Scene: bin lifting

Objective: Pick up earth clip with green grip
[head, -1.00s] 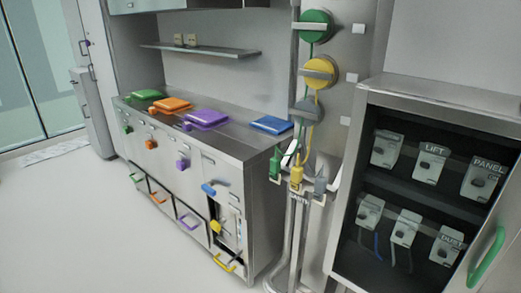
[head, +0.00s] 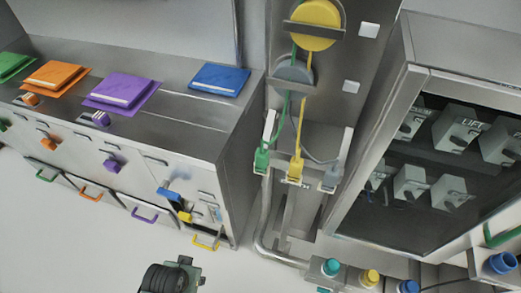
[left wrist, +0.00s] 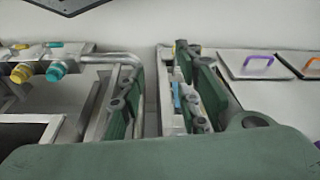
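The earth clip with the green grip (head: 261,158) hangs at the left end of a small metal rack, with a green cable running up from it. A yellow clip (head: 296,170) and a grey clip (head: 330,178) hang to its right on the same rack. In the left wrist view, the two green fingers of my left gripper (left wrist: 166,105) stand apart, with no clip visible between them. A dark green and black part of my arm shows at the bottom of the head view, below and left of the clips. My right gripper is not in view.
A steel cabinet (head: 242,170) with coloured covers and drawer handles stands left of the rack. An open dark cabinet (head: 380,75) with labelled grey units stands on the right. Pipes run below the rack, and coloured caps (head: 369,277) stand at bottom right. Open floor lies at bottom left.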

